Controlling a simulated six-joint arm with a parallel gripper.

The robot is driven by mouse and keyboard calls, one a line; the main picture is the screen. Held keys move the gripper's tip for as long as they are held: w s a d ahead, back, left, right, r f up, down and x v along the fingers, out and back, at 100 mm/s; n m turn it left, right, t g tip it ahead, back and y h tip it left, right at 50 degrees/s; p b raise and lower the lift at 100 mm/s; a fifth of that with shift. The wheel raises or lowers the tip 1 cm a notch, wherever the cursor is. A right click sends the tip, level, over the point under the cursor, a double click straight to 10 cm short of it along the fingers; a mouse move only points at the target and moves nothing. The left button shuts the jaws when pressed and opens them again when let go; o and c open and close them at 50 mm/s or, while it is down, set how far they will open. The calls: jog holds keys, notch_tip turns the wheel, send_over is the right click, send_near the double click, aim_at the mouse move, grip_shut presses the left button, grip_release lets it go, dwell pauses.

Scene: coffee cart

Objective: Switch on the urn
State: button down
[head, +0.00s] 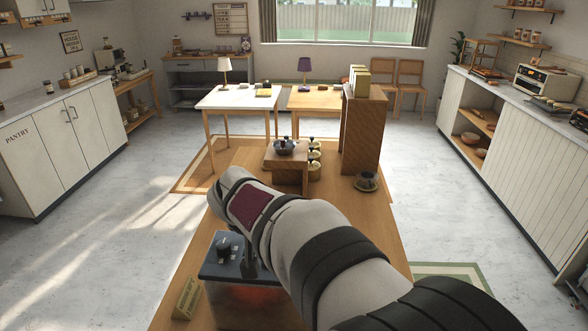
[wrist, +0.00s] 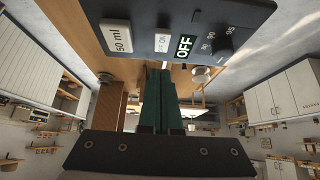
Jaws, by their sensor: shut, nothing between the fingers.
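The urn (head: 226,268) stands at the near end of the wooden counter. It has a dark top with a round black knob and a reddish glow low on its front; my arm hides its right side. In the wrist view its dark panel (wrist: 200,22) fills the top, with a white "50 ml" plate (wrist: 117,39), a small "ON OFF" label (wrist: 161,43), a green "OFF" sign (wrist: 185,47) and a dial (wrist: 224,29). My gripper (wrist: 158,75) is shut and empty, its dark green fingers just below the panel. I cannot tell whether they touch it.
A yellow card (head: 186,298) stands left of the urn. Farther along the counter are a wooden stand (head: 288,160) with a dark pot, several gold tins (head: 314,165), a tall wooden box (head: 363,130) and a small dish (head: 366,182). Bare counter lies around them.

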jog(key=f, duration=0.4)
jog(key=shift+s+f, duration=0.1)
jog(key=shift+s, duration=0.1)
jog(key=shift+s+f, duration=0.25)
jog(key=shift+f, duration=0.15)
jog(key=shift+w+r, duration=0.1)
jog(key=shift+w, duration=0.05)
jog(key=shift+w+r, duration=0.35)
jog(key=shift+w, duration=0.25)
